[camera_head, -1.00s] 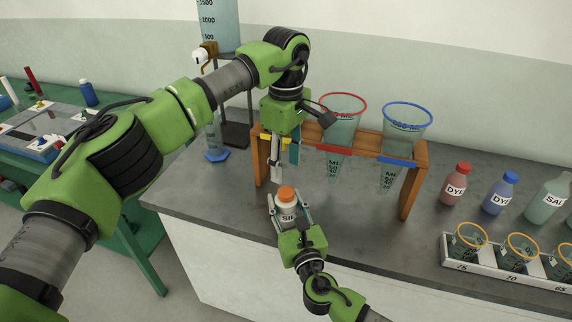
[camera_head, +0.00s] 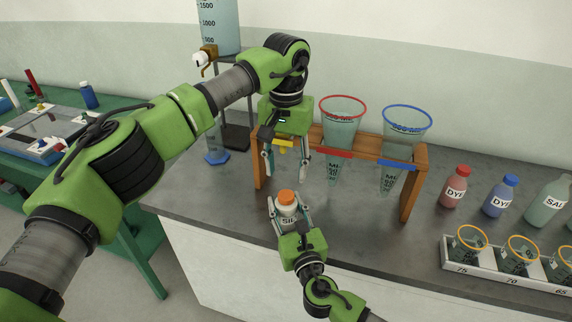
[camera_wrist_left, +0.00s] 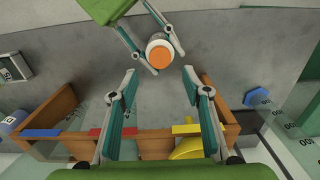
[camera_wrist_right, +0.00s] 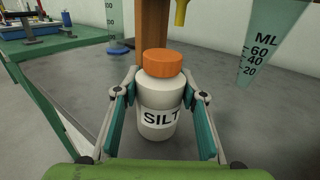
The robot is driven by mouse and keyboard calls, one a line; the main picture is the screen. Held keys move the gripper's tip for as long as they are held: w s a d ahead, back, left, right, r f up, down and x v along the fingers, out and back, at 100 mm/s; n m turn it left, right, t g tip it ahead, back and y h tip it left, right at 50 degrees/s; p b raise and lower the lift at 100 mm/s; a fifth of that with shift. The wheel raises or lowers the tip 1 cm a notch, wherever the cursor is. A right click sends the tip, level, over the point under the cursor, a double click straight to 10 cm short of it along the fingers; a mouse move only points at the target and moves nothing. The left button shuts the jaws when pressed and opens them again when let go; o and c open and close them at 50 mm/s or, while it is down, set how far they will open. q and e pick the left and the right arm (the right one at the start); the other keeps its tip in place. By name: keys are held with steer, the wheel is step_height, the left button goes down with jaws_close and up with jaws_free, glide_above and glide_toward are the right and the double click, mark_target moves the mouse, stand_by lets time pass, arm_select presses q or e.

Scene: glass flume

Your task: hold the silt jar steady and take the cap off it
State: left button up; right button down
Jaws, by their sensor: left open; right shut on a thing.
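The silt jar (camera_head: 287,212) is white with a "SILT" label and stands upright at the front of the grey bench. Its orange cap (camera_head: 286,196) is on top; the cap also shows in the left wrist view (camera_wrist_left: 160,57) and the right wrist view (camera_wrist_right: 163,62). My right gripper (camera_head: 289,219) is shut on the jar's body from the front, a finger on each side (camera_wrist_right: 162,115). My left gripper (camera_head: 286,177) is open and empty, pointing down above and behind the jar, apart from the cap.
A wooden rack (camera_head: 411,192) with a red-rimmed cone (camera_head: 341,135) and a blue-rimmed cone (camera_head: 404,135) stands close behind my left gripper. Dye bottles (camera_head: 454,188) and a tray of beakers (camera_head: 500,277) are at the right.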

mark_target(286, 195)
arm_select(q)
step_height(286, 195, down, 8)
steer(key=shift+r, duration=0.2)
